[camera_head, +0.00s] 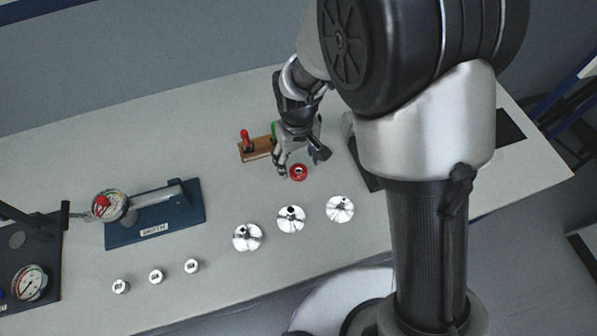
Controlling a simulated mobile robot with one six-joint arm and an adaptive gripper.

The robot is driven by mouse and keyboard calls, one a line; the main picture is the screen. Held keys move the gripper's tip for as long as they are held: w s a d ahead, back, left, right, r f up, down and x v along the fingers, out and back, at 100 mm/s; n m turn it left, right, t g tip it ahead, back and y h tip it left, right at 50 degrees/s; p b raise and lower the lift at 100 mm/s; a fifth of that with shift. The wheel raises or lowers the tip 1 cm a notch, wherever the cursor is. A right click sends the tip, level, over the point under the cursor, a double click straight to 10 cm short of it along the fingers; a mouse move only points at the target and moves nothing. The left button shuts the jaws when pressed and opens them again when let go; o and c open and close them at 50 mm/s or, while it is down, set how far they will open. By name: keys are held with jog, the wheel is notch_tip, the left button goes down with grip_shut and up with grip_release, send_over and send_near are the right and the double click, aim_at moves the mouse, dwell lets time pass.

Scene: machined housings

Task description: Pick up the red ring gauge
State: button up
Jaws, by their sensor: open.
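The red ring gauge (298,173) is a small red ring with a dark hole, lying on the grey table. My gripper (301,164) is right above and behind it, pointing down. Its fingers are spread open, one on the left of the ring and one on the right. I cannot tell from this view how high the fingertips are above the table. The ring's far edge is close to the gripper and partly hard to see.
A wooden block (256,149) with a red-handled piece stands behind. Several shiny housings, including one (291,219), stand in front. Small labelled cylinders (156,276) lie front left. A blue fixture (155,226) and a dial gauge (30,283) are left. The middle table is partly free.

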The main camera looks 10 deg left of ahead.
aim_at(298, 168)
notch_tip(298, 168, down, 4)
jog(key=shift+d+f+b, duration=0.1)
jog(key=shift+b, duration=0.6)
jog(key=shift+c, duration=0.3)
jog(key=c, duration=1.2)
